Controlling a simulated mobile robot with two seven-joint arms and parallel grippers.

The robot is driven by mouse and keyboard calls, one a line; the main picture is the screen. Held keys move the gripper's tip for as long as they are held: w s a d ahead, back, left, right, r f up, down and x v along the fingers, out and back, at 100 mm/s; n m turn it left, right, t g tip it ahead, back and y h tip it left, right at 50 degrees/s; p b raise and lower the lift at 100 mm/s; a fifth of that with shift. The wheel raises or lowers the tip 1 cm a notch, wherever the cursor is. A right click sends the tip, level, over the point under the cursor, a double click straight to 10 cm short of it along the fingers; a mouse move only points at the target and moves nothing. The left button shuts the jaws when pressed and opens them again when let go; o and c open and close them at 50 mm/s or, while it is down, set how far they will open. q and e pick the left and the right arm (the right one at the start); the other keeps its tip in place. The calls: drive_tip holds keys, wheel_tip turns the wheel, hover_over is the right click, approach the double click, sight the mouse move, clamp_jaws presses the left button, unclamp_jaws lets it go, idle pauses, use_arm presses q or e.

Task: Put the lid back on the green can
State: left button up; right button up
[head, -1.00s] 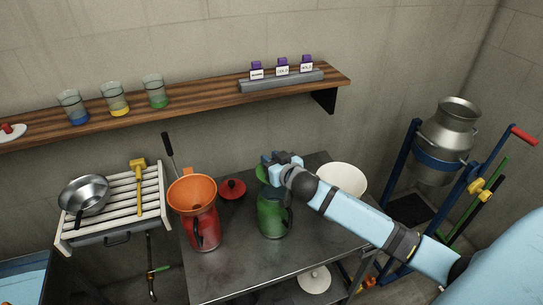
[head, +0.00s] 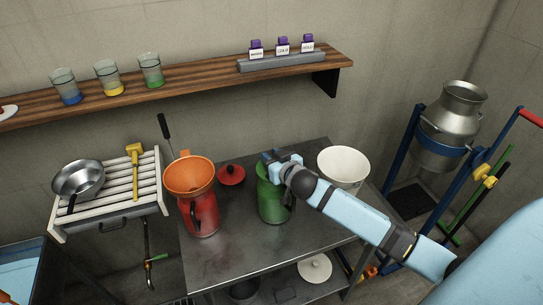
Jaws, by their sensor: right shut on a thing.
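The green can (head: 271,203) stands upright on the metal bench, its handle on the right side. My right gripper (head: 272,163) is directly over its top, shut on the green lid. The lid is almost wholly hidden by the gripper and wrist; only green at the left of the can's mouth shows. I cannot tell whether the lid is seated on the rim or just above it. My left gripper is not in view.
A red can (head: 202,215) with an orange funnel (head: 190,173) stands to the left. A red lid (head: 231,175) lies behind, between the cans. A white bucket (head: 343,164) stands close on the right. The bench (head: 235,262) is clear in front.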

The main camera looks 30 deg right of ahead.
drive_tip(key=o, duration=1)
drive_tip(key=shift+s, duration=0.3)
drive_tip(key=s, duration=0.3)
drive_tip(key=s+r+b, duration=0.1)
drive_tip(key=s, duration=0.3)
drive_tip(key=s+r, duration=0.1)
drive_tip(key=s, duration=0.3)
drive_tip(key=shift+s+a+r, duration=0.1)
drive_tip(key=shift+a+r, duration=0.05)
drive_tip(key=shift+r, duration=0.05)
drive_tip(key=s+a+f+n+g+y+p, duration=0.3)
drive_tip(key=s+a+f+g, duration=0.1)
drive_tip(key=s+a+f, duration=1.2)
wheel_tip(320, 180, down, 2)
drive_tip(key=shift+s+a+g+y, duration=0.4)
drive_tip(key=shift+s, duration=0.1)
